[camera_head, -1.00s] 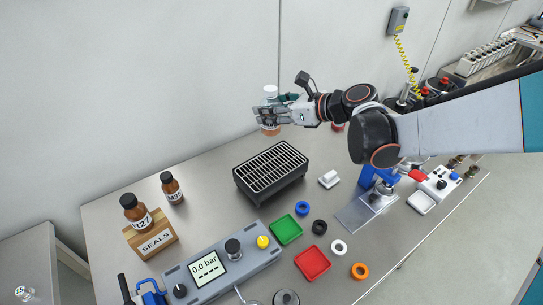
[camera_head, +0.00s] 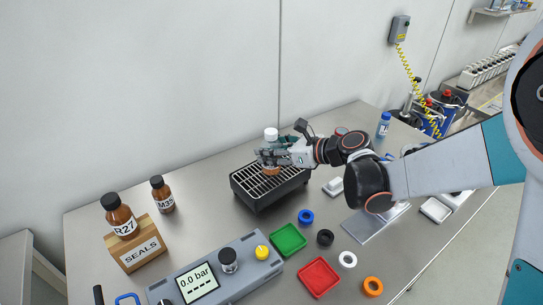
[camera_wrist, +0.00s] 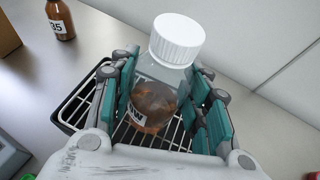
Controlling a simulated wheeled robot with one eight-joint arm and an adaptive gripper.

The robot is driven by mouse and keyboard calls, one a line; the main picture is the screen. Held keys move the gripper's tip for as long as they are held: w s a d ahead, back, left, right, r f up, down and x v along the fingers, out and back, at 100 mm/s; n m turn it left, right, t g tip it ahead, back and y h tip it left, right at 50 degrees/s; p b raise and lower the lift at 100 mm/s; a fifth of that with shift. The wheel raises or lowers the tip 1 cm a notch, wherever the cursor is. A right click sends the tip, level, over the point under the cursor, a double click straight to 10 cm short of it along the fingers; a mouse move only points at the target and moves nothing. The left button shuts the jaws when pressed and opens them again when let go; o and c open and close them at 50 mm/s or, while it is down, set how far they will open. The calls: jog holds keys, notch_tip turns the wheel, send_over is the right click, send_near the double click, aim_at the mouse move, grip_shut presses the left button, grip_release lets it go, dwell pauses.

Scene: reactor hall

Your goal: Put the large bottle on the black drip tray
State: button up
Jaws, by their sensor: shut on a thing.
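The large bottle (camera_wrist: 166,75) is clear with a white ribbed cap and brown contents. My gripper (camera_head: 272,157) is shut on it; in the wrist view the finger pads (camera_wrist: 160,105) flank both sides of the bottle. The black drip tray (camera_head: 262,195) is a dark box with a light wire grid on top. The bottle (camera_head: 271,136) is upright, over the right back part of the grid. I cannot tell whether its base touches the grid, as the fingers hide part of it. The tray rim also shows in the wrist view (camera_wrist: 68,112).
Brown bottles R27 (camera_head: 120,215) and M35 (camera_head: 162,194) stand at left, R27 on a SEALS box (camera_head: 138,246). A pressure panel (camera_head: 215,273), green tray (camera_head: 289,239), red tray (camera_head: 319,277) and several rings lie in front. A white block (camera_head: 334,187) is right of the drip tray.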

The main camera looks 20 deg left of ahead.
jog(key=shift+f, duration=0.15)
jog(key=o, duration=1.1)
jog(key=shift+o, duration=0.2)
jog(key=shift+d+r, duration=0.2)
jog(key=shift+r, duration=0.05)
jog(key=p+v, duration=0.3)
jog(key=v, duration=0.8)
jog(key=shift+s+d+r, duration=0.15)
jog(key=shift+s+d, duration=0.05)
jog(key=shift+d, duration=0.05)
